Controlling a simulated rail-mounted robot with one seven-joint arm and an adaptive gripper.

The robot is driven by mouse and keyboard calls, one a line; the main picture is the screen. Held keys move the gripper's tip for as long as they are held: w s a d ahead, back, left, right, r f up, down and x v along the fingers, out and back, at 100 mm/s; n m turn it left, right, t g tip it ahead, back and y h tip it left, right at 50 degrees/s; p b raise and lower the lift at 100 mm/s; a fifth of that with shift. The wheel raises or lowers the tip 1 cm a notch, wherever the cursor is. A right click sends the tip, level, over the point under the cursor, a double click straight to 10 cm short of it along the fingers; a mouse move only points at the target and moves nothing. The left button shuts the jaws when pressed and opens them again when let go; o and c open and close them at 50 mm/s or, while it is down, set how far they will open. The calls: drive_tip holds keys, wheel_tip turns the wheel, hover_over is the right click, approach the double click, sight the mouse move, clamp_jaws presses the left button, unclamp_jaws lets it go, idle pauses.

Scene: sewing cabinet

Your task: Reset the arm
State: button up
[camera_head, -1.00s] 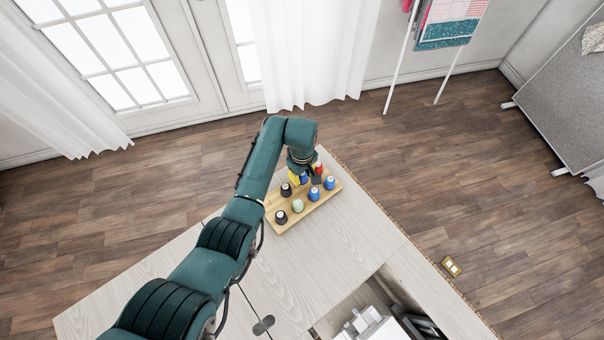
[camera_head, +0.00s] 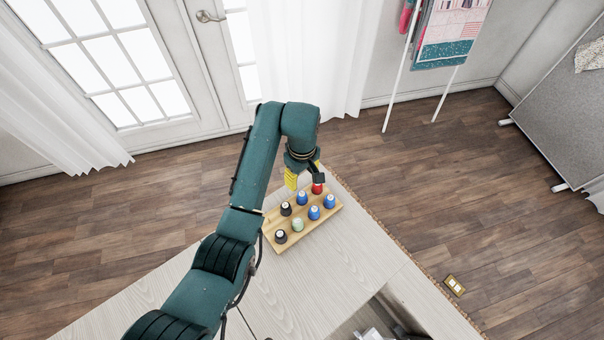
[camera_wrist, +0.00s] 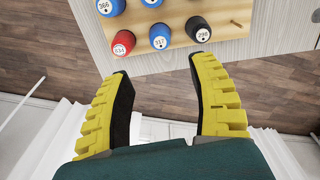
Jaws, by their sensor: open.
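My gripper (camera_head: 304,180) is above the far edge of a wooden spool rack (camera_head: 275,242) on the cabinet top. In the wrist view my gripper (camera_wrist: 160,85) has its two yellow fingers spread wide, with nothing between them. The rack (camera_wrist: 180,40) lies beyond the fingertips there. The rack holds a red spool (camera_head: 317,188), several blue and dark spools, and a pale green spool (camera_head: 298,224). In the wrist view the red spool (camera_wrist: 124,42) and a dark spool (camera_wrist: 198,29) are near the fingertips, apart from the fingers. The spools stand upright.
The pale wooden cabinet top (camera_head: 300,290) has bare room in front of the rack. An opening in it shows at the lower right. A grey board (camera_head: 560,110) and a fabric rack (camera_head: 445,40) stand on the floor at the right. White curtains hang behind.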

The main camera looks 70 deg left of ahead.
drive_tip(key=shift+r, duration=0.5)
